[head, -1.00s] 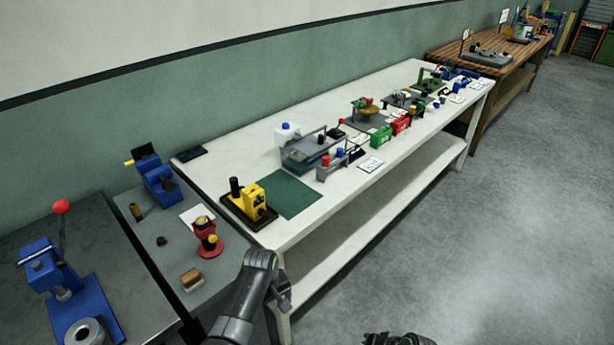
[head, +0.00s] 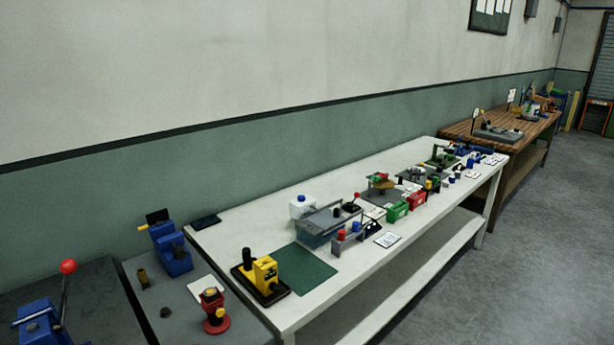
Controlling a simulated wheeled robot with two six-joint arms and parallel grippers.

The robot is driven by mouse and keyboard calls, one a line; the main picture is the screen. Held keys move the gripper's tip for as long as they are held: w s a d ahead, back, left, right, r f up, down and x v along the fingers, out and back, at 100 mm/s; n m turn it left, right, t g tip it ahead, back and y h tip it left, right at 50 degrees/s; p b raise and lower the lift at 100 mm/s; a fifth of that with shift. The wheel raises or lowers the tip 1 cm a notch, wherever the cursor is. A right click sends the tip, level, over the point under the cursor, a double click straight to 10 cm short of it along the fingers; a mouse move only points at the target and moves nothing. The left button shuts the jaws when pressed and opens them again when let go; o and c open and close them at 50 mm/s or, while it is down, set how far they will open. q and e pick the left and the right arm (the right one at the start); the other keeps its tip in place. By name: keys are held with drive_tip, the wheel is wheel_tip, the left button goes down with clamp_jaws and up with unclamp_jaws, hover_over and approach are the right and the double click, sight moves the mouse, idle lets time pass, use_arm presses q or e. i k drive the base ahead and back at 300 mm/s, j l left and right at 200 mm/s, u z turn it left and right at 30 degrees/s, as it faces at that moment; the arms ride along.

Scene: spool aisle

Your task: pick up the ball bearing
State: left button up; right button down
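I cannot make out a ball bearing for certain in the head view. Many small items stand on the long white table (head: 345,295), and those at its far end are too small to tell apart. Neither of my grippers shows in the head view now.
On the white table are a yellow device (head: 264,272), a green mat (head: 303,270), a green box (head: 397,212) and a red box (head: 418,201). A grey bench (head: 180,310) with a blue tool (head: 172,250) is at left. A wooden bench (head: 530,128) stands beyond. Floor (head: 545,260) at right is clear.

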sight(210, 294)
drive_tip(key=i+l+u, duration=0.1)
drive_tip(key=l+u, duration=0.15)
drive_tip(key=u, duration=0.2)
drive_tip(key=l+u, duration=0.3)
drive_tip(key=u, duration=0.15)
drive_tip(key=i+l+u, duration=0.1)
drive_tip(key=l+u, duration=0.2)
drive_tip(key=u, duration=0.15)
